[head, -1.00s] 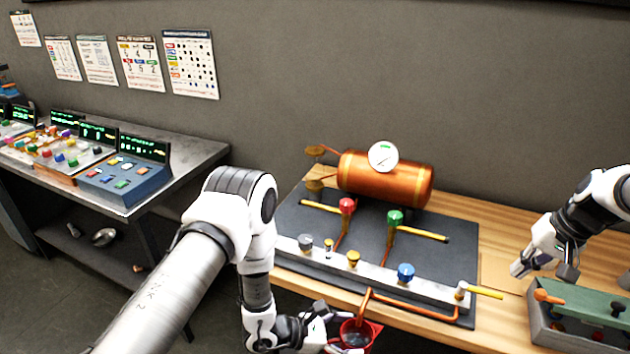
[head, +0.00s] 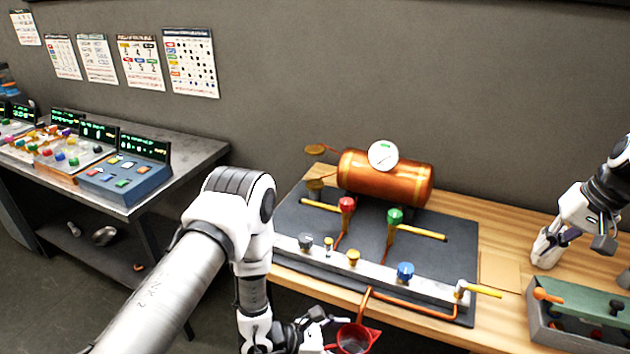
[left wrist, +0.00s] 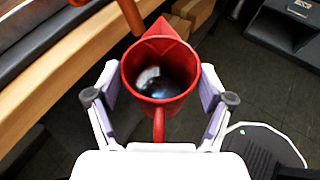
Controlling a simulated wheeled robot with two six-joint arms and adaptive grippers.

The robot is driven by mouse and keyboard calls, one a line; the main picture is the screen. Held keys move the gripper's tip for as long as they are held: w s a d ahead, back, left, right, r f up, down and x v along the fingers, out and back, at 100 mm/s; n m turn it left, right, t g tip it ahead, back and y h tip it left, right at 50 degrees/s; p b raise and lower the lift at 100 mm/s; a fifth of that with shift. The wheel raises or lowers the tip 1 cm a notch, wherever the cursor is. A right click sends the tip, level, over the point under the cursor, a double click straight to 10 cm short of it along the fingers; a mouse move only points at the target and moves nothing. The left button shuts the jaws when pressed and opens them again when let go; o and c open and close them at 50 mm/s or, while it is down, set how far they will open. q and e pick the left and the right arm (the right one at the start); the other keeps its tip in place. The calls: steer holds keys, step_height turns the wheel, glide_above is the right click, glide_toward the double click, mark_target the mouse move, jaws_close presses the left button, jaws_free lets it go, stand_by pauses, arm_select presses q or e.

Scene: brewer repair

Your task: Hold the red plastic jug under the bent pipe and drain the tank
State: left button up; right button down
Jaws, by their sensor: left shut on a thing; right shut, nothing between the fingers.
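The red plastic jug (head: 358,338) is at the front edge of the wooden table, held by my left gripper (head: 330,335). In the left wrist view the jug (left wrist: 160,105) stands between the two fingers of my left gripper (left wrist: 160,118), with dark liquid or shine inside. The bent copper pipe (head: 364,303) comes over the table's edge above the jug; its end (left wrist: 130,18) shows beside the jug's spout. The copper tank (head: 385,178) with a white gauge (head: 383,156) lies at the back of the black board. My right gripper (head: 548,250) is shut and empty above the table's right side.
A toolbox (head: 580,312) with a green tray stands at the right front of the wooden table. Red, green, blue and yellow valve knobs (head: 405,271) stand on the board. A dark console table (head: 130,205) stands at the left.

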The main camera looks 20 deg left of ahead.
arm_select(q)
steer(key=s, duration=1)
steer(key=shift+p, duration=0.4)
arm_select(e)
steer(key=shift+r, duration=0.4)
